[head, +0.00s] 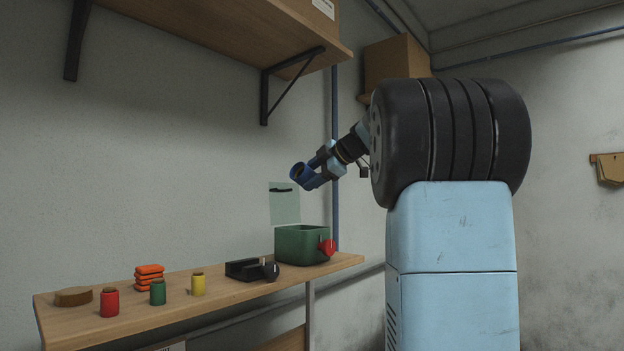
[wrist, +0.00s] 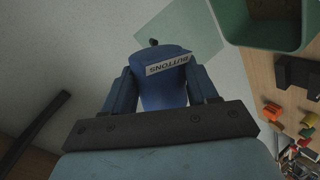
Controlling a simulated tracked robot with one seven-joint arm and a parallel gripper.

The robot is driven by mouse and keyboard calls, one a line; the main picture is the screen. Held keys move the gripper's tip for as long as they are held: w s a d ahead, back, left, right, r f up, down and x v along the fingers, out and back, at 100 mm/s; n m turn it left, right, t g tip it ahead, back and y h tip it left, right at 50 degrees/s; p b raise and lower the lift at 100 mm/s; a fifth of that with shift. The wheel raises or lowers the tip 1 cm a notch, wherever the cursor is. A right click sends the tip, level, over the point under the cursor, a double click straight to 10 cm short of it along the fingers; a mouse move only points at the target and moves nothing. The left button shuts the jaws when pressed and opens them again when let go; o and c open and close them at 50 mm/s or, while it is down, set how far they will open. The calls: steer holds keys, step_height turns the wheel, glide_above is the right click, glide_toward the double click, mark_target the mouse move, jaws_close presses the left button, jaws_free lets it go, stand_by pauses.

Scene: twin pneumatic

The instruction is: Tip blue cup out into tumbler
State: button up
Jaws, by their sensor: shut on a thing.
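My gripper (head: 314,172) is shut on the blue cup (head: 299,175), with one finger on each side of it in the wrist view (wrist: 163,85). The cup (wrist: 165,93) bears a white label reading "BUTTONS". In the head view it is tilted, its round mouth facing left, with something brownish inside. It is held in the air above the green open-topped box (head: 296,245), which has a red knob (head: 327,247) at its side. The box also shows at the top right of the wrist view (wrist: 265,38). I cannot tell for sure which thing is the tumbler.
On the wooden bench (head: 215,299) stand a black device (head: 245,270), yellow (head: 198,285), green (head: 158,293) and red (head: 110,304) jars, orange stacked pieces (head: 149,278) and a brown disc (head: 74,296). A pale panel (head: 285,206) is behind the box. A shelf (head: 225,35) hangs above.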

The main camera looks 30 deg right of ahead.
steer(key=m+y, duration=0.1)
steer(key=m, duration=0.1)
steer(key=r+m+y, duration=0.1)
steer(key=m+y, duration=0.1)
steer(key=shift+g+y, duration=0.3)
steer(key=shift+g, duration=0.1)
steer(key=m+y, duration=0.1)
steer(key=m, duration=0.1)
steer(key=m+y, duration=0.1)
steer(key=m, duration=0.1)
steer(key=shift+r+m+y, duration=0.3)
steer(key=shift+r+y, duration=0.05)
steer(key=shift+y, duration=0.05)
